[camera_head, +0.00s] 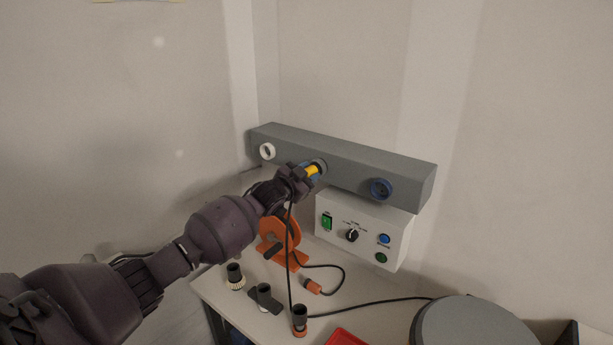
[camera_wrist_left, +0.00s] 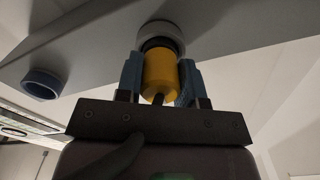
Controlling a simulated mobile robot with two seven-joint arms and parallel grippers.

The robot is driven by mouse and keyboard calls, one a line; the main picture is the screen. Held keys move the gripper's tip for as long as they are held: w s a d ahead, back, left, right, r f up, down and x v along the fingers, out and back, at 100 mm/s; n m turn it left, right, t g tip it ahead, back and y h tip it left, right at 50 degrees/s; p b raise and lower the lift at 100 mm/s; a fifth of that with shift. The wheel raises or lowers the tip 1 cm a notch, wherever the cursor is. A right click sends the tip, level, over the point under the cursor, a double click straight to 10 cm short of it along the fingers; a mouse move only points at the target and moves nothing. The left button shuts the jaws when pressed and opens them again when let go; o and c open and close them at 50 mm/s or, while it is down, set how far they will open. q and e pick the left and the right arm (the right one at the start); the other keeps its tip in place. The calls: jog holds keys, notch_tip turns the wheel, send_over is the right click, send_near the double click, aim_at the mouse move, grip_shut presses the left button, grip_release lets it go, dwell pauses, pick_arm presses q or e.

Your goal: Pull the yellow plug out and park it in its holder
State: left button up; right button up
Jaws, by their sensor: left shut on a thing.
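The yellow plug (camera_head: 313,171) is at the middle socket of the long grey bar (camera_head: 345,163). My left gripper (camera_head: 307,172) is shut on it, with one finger on each side. In the left wrist view the yellow plug (camera_wrist_left: 160,76) points at the grey socket ring (camera_wrist_left: 162,35), with a dark band between them; I cannot tell how deep it sits. A black cable (camera_head: 289,250) hangs from the plug's rear to the bench. Dark upright holders (camera_head: 264,291) stand on the bench; I cannot tell which one is the yellow plug's. My right gripper is not in view.
The bar also has a white socket (camera_head: 267,151) and a blue socket (camera_head: 381,188). Below it are a control box (camera_head: 362,234) and an orange reel (camera_head: 279,238).

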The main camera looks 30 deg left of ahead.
pick_arm(q)
jog(key=shift+w, duration=0.1)
jog(key=o, duration=1.2)
jog(key=s, duration=0.3)
jog(key=s+b, duration=0.1)
jog(key=s, duration=0.6)
jog(key=shift+s+a, duration=0.4)
jog(key=s+d+f+n+g, duration=0.1)
jog(key=s+d+f, duration=0.4)
jog(key=f, duration=0.3)
jog(key=s+d+f+g, duration=0.1)
jog(key=s+d+f, duration=0.4)
jog(key=s+f, duration=0.15)
jog(key=s+d+f+n+g, duration=0.1)
jog(key=s+d+f, duration=0.1)
jog(key=s+f, duration=0.3)
jog(key=s+d+f+n+g+y, duration=0.1)
jog(key=s+d+f+n+g, duration=0.1)
jog(key=s+f, duration=0.3)
jog(key=s+d+f+n+g+b, duration=0.1)
jog(key=s+d+f, duration=0.1)
jog(key=s+f, duration=0.3)
jog(key=shift+s+d+f+n+y, duration=0.15)
jog(key=shift+s, duration=0.65)
jog(key=shift+s+d+f+n+y, duration=0.1)
jog(key=shift+s, duration=0.65)
jog(key=shift+s+d+f+n+y, duration=0.15)
jog(key=shift+s, duration=0.65)
